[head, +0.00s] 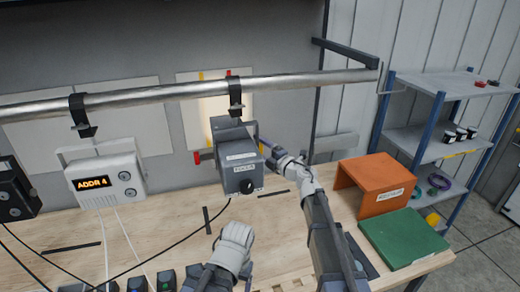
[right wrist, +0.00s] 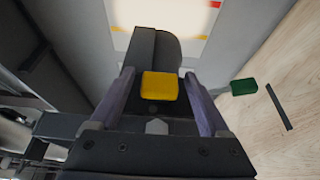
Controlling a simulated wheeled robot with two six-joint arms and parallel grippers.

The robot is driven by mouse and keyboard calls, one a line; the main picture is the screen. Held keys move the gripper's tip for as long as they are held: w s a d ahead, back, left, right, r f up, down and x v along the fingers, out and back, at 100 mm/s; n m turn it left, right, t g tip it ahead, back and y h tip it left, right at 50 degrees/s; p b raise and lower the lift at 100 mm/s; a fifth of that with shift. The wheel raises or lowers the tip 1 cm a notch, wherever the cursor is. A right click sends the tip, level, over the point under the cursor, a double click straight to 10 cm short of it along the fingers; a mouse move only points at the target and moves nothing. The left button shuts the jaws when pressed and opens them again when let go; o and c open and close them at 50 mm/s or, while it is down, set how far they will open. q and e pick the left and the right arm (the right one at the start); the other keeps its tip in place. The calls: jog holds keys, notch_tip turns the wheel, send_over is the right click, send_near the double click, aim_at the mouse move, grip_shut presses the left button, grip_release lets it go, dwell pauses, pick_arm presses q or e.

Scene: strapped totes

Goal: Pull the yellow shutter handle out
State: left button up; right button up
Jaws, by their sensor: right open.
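The yellow shutter handle (right wrist: 160,86) shows in the right wrist view as a small block on the dark grey lamp housing. It is between the two fingers of my right gripper (right wrist: 158,76), with a narrow gap visible on each side. The fingers are open. In the head view the grey housing (head: 243,180) hangs from the rail, and my right gripper (head: 266,147) is at its right side. The yellow handle is hidden there. My left arm shows only in part at the bottom centre, and its fingers are not seen.
A metal rail (head: 170,95) crosses above the bench. A green handle (right wrist: 244,86) sits right of the yellow one in the right wrist view. A red tab (head: 199,157) is left of the housing. A white ADDR 4 box (head: 105,182), orange stand (head: 375,184) and green board (head: 405,238) are around.

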grip_shut()
dwell(0.7)
dwell(0.7)
